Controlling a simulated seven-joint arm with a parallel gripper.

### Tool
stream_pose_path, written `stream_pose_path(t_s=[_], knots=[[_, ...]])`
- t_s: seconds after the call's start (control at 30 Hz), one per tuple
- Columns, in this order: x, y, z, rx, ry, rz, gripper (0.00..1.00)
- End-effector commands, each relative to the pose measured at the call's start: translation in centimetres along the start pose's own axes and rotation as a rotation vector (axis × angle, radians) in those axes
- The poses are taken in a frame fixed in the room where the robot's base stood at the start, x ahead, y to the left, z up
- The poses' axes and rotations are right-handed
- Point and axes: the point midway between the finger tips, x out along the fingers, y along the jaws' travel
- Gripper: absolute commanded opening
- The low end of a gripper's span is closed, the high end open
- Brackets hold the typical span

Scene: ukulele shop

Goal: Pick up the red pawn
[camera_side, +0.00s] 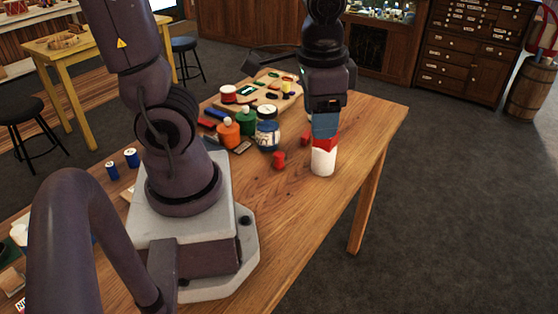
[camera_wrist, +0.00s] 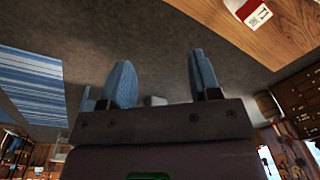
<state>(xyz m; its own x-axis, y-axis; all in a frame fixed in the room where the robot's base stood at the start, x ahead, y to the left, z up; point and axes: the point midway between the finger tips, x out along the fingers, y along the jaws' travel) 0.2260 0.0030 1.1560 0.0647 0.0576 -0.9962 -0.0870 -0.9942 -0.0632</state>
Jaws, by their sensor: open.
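A small red piece (camera_side: 278,160), which looks like the red pawn, stands on the wooden table in the side view, left of a white container with a red top (camera_side: 323,160). Its fine shape is too small to make out. My gripper (camera_side: 325,125) is open, with blue fingers. In the side view the fingers overlap the container's red top. In the wrist view my gripper (camera_wrist: 160,80) has grey floor behind its open fingers and nothing clearly held. A white and red container (camera_wrist: 250,10) shows at the top right there. I cannot make out the pawn in the wrist view.
Another small red item (camera_side: 305,138) lies behind the pawn. A jar with a white lid (camera_side: 267,130), an orange bottle (camera_side: 228,134) and a green bottle (camera_side: 246,121) stand to the left. A wooden board (camera_side: 262,84) with small parts lies behind. The table's front right is clear.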

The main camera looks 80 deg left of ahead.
Motion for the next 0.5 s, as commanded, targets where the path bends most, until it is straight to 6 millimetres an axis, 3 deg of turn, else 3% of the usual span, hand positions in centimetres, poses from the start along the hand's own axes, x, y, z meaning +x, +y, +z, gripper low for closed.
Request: stream_pose_path(t_s=[0.2, 0.5], knots=[[6.3, -1.4, -0.8, 0.137, -0.307, -0.098, 0.57], [15.2, -4.4, -0.1, 0.396, -0.703, -0.263, 0.57]])
